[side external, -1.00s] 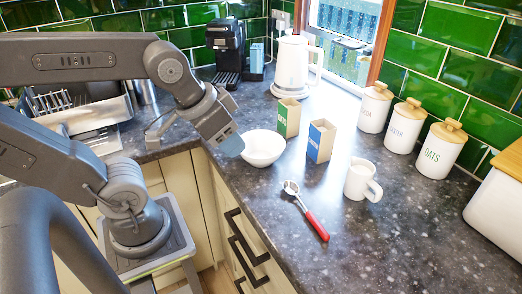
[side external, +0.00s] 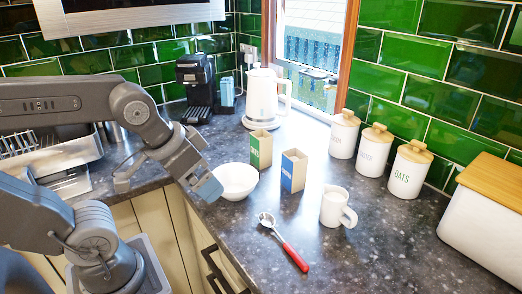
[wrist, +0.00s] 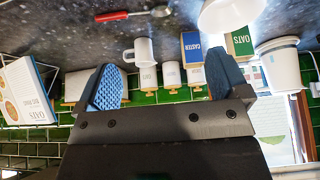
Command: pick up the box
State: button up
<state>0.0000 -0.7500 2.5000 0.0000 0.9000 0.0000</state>
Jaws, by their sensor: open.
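Two open-topped boxes stand upright on the dark counter: a green-fronted box (side external: 261,150) and a blue-fronted box (side external: 292,171) nearer the camera. In the wrist view, which is upside down, the blue box (wrist: 192,47) and the green box (wrist: 240,42) lettered OATS show near the right finger. My gripper (side external: 208,188) hangs at the counter's left edge, just left of the white bowl (side external: 237,182) and apart from both boxes. In the wrist view my gripper (wrist: 162,75) has its two fingers wide apart with nothing held between them.
A white mug (side external: 336,207) and a red-handled spoon (side external: 284,243) lie right of and in front of the boxes. A kettle (side external: 264,98), coffee machine (side external: 196,88) and several wooden-lidded canisters (side external: 372,152) stand behind.

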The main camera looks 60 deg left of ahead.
aim_at(254, 139)
jog(key=w+a+f+n+t+y, duration=0.15)
jog(key=w+a+t+y, duration=0.35)
jog(key=w+a, duration=1.1)
jog(key=w+a+f+m+t+h, duration=0.1)
jog(key=a+f+m+t+h, duration=0.15)
jog(key=a+f+h, duration=0.35)
jog(key=shift+n+t+y, duration=0.25)
jog(key=shift+n+y, duration=0.15)
jog(key=x, duration=0.8)
jog(key=shift+a, duration=0.35)
jog(key=shift+d+x, duration=0.2)
jog(key=shift+x, duration=1.15)
jog(key=shift+d+x, duration=0.15)
jog(key=shift+x, duration=1.15)
jog(key=c, duration=1.1)
